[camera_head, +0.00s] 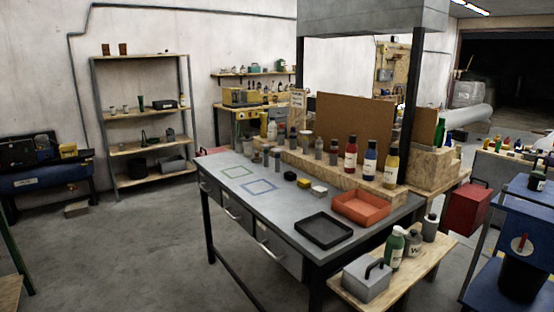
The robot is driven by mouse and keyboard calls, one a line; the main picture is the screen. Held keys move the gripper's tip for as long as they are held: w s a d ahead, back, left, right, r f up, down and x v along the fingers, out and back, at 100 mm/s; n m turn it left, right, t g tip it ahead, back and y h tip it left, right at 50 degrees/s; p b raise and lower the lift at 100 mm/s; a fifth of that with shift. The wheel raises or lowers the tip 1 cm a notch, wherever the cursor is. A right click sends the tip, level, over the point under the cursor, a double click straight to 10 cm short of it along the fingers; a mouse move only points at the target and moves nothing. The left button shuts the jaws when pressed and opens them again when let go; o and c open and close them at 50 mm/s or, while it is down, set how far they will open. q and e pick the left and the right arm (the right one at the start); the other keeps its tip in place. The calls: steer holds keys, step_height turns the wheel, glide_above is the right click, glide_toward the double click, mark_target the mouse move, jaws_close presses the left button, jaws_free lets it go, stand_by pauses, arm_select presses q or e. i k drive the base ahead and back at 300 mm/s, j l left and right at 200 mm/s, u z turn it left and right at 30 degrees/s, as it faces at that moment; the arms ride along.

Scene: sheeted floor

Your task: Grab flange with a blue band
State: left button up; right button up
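I cannot make out a flange with a blue band in the head view. Small grey cylindrical pieces (277,161) stand near the back edge of the grey workbench (225,186), too small to identify. A dark small item (290,176), a yellow and black item (304,182) and a pale block (319,190) sit on the bench middle. A green square outline (238,164) and a blue square outline (242,186) mark its left part, and both are empty. Neither of my grippers is in view.
A black tray (323,246) and an orange-red tray (361,222) sit on the bench's right end. Bottles stand on the raised wooden ledge (340,178). A low wooden side table (425,262) holds a metal box (366,283) and bottles.

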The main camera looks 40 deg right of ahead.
mark_target(277, 151)
steer(key=z, duration=0.4)
steer(key=i+j+z, duration=0.3)
steer(key=z, duration=0.2)
steer(key=i+j+z, duration=0.35)
steer(key=j+z, duration=0.15)
steer(key=i+j+z, duration=0.25)
steer(key=j+z, duration=0.25)
